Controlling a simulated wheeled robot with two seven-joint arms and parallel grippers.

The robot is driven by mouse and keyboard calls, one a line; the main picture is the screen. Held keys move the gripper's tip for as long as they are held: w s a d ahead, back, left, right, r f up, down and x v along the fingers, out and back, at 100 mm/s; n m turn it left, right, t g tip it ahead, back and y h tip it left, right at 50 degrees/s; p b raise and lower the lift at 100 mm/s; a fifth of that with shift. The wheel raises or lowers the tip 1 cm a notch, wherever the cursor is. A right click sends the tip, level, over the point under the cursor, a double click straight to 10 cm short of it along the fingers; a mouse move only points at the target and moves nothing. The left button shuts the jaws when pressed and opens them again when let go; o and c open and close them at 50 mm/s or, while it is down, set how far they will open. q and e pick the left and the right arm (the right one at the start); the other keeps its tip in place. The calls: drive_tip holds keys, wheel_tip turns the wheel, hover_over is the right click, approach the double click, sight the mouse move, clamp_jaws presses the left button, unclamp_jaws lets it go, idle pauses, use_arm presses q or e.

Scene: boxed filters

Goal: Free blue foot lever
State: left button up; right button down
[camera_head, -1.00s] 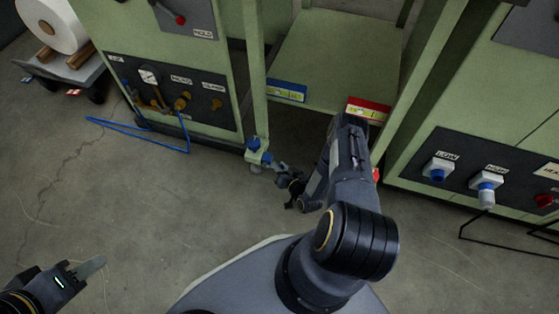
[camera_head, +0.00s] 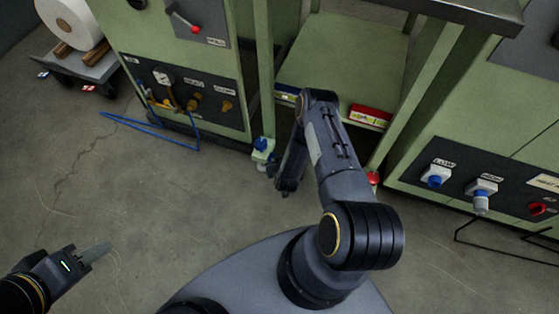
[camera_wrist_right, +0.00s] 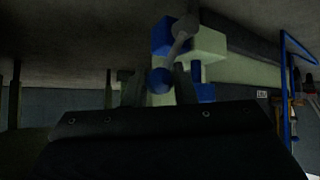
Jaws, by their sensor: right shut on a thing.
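The blue foot lever (camera_head: 262,146) is on a white and blue block at the foot of the green post, left of the bay. In the right wrist view, its blue round end (camera_wrist_right: 160,80) is between the two fingers of my right gripper (camera_wrist_right: 159,86), which is shut on it. A pale rod and blue parts show behind. In the head view my right arm hides most of that gripper. My left gripper (camera_head: 96,252) is at the lower left over bare floor, far from the lever; its fingers overlap, so I cannot tell their opening.
A red foot part (camera_head: 373,178) is at the right post. A blue hose (camera_head: 150,132) lies on the floor at left. Green cabinets flank the bay, and a black floor rail (camera_head: 490,240) is at right. The middle left floor is clear.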

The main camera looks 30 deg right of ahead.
drive_tip(key=shift+s+a+f, duration=0.15)
drive_tip(key=shift+s+f, duration=0.1)
drive_tip(key=c, duration=1.3)
unclamp_jaws()
drive_tip(key=shift+o, duration=0.5)
drive_tip(key=shift+w+r, duration=0.1)
drive_tip(key=shift+w, duration=0.05)
drive_tip(key=shift+r, duration=0.1)
drive_tip(key=shift+s+r+p, duration=0.25)
drive_tip(key=shift+r+p, duration=0.05)
drive_tip(key=p+v, duration=0.2)
drive_tip(key=v, duration=0.5)
drive_tip(key=shift+a+f, duration=0.1)
drive_tip(key=shift+f, duration=0.05)
